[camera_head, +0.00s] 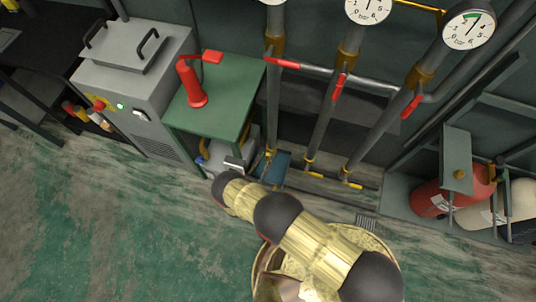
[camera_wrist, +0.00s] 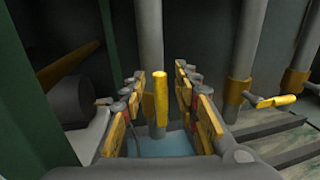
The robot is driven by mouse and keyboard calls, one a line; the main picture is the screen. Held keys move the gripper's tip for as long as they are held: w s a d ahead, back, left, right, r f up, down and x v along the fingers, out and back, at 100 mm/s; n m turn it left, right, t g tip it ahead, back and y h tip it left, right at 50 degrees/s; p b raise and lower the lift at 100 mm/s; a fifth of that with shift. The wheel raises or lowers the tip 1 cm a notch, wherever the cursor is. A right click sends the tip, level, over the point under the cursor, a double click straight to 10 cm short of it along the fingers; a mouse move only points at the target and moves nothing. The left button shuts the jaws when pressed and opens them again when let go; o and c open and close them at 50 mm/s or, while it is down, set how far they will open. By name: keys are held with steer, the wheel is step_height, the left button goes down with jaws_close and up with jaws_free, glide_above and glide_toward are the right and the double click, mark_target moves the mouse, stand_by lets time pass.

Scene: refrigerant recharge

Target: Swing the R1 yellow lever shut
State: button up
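Several vertical pipes carry small yellow levers near the floor; I read no R1 label. The leftmost pipe's yellow lever (camera_wrist: 160,97) stands upright in the middle of the wrist view. My gripper (camera_wrist: 157,82) is open, with one finger on each side of that lever and visible gaps on both sides. How deep the lever sits between the fingers is hard to tell. The neighbouring pipe's yellow lever (camera_wrist: 278,101) points sideways to the right. In the head view my arm reaches to the pipe bases and partly hides the gripper.
A green table (camera_head: 225,92) with a red pump-like tool (camera_head: 190,83) stands left of the pipes. Red levers (camera_head: 282,63) and gauges (camera_head: 469,28) sit higher up. A red cylinder (camera_head: 440,197) lies at the right. The floor (camera_head: 80,220) at the left is clear.

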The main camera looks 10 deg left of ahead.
mark_target(267, 156)
steer(key=shift+x, duration=1.5)
steer(key=shift+c, duration=0.8)
jaws_close()
